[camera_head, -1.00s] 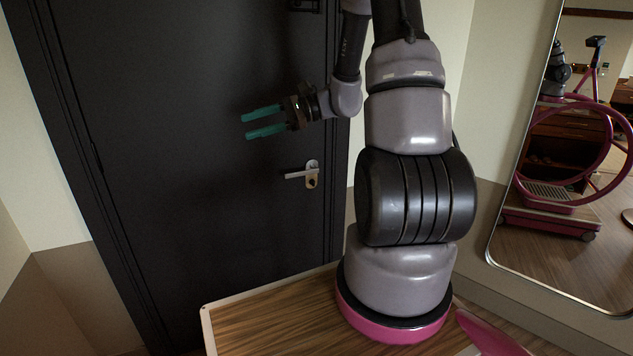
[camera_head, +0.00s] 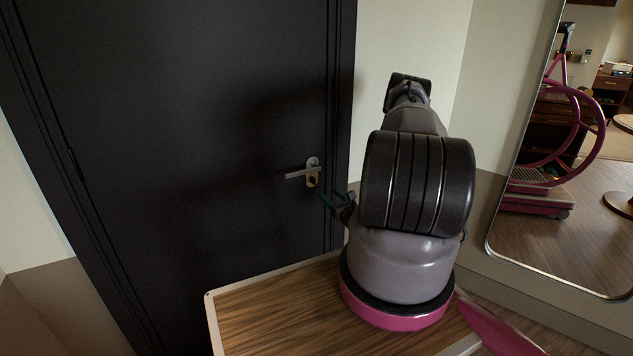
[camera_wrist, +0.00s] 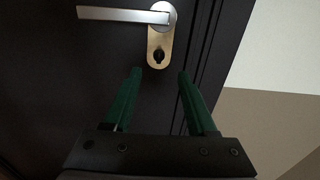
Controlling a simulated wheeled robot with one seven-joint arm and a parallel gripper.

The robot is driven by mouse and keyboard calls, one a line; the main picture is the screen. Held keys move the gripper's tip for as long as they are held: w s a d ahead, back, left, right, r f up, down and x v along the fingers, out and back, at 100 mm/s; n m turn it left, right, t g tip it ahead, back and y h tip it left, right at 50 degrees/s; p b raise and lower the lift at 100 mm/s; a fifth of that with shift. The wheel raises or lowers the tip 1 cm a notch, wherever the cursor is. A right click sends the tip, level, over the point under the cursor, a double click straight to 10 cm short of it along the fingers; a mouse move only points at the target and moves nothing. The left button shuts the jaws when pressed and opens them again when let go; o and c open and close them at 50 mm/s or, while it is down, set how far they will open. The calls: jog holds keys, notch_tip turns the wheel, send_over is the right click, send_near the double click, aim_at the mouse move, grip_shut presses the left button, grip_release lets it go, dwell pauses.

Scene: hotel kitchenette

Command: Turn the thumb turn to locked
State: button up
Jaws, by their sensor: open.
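The thumb turn (camera_wrist: 158,56) is a small dark knob low on the brass-coloured plate (camera_wrist: 153,42) below the lever handle (camera_wrist: 125,14). In the head view the thumb turn (camera_head: 312,182) is a dark spot under the lever handle (camera_head: 299,174) on the black door (camera_head: 200,130). My gripper (camera_wrist: 158,72) is open and empty. Its green fingers point up at the plate, one to each side of the thumb turn's line, with their tips just below it in the picture. In the head view my gripper (camera_head: 323,197) is small and dark, right beside and below the plate. I cannot tell whether the fingers touch anything.
The door frame (camera_head: 341,120) and a pale wall stand right of the lock. A large mirror (camera_head: 560,190) is on the right wall. A wood-topped surface (camera_head: 275,312) with a pale rim lies in front of the door.

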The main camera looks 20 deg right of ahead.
aim_at(315, 180)
jog(key=w, duration=1)
jog(key=shift+w+a, duration=0.2)
jog(key=shift+w, duration=0.1)
grip_shut()
